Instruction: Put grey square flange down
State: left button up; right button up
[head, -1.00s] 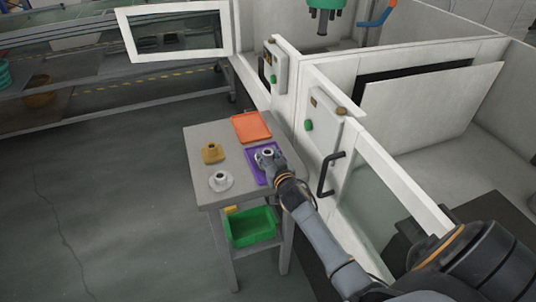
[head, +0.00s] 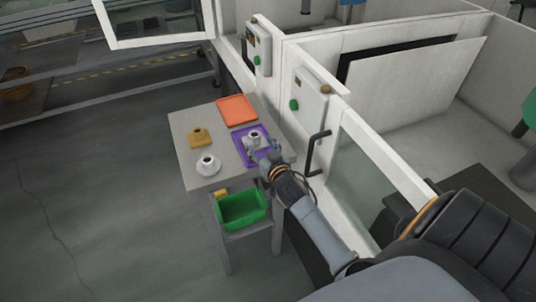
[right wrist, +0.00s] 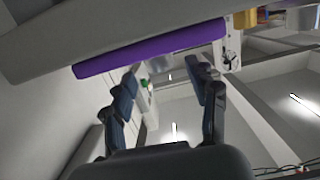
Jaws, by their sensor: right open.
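A grey flange (head: 254,136) with a raised collar and a dark bore stands on the purple tray (head: 238,136); its base is partly hidden, so I cannot tell its outline. My right gripper (head: 262,151) is open at the near side of the flange, with its fingers over the tray's near edge. In the right wrist view the two fingers (right wrist: 163,84) are spread with nothing between them, and the purple tray's edge (right wrist: 150,48) shows beyond them. The flange cannot be made out there. My left gripper is out of view.
On the grey table (head: 180,122) sit a yellow-brown flange (head: 200,137), a whitish round flange (head: 207,165) and an orange tray (head: 237,110). A green bin (head: 242,210) is below. The white machine wall with a black door handle (head: 317,152) stands close on the right.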

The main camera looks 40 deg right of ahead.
jog(key=v, duration=0.7)
jog(key=a+f+n+y, duration=0.2)
jog(key=a+f, duration=0.2)
jog(key=a, duration=0.3)
jog(key=s+a+f+g+y, duration=0.1)
jog(key=s+a+f+g, duration=0.15)
jog(key=f, duration=0.45)
jog(key=s+a+f+n+g, duration=0.1)
jog(key=s+f, duration=0.2)
jog(key=f, duration=0.4)
jog(key=s+a+f+g+y, duration=0.1)
jog(key=s+a+f+g, duration=0.1)
jog(key=f, duration=0.5)
jog(key=s+f+n+g, duration=0.1)
jog(key=s+f+g, duration=0.4)
jog(key=s+f, duration=1.25)
jog(key=s+f+g, duration=0.2)
jog(key=s+f, duration=0.1)
jog(key=s, duration=0.6)
jog(key=s+f+n+g, duration=0.1)
jog(key=s+f+g, duration=0.1)
jog(key=s, duration=0.7)
jog(key=shift+d+f, duration=0.3)
jog(key=shift+f, duration=0.3)
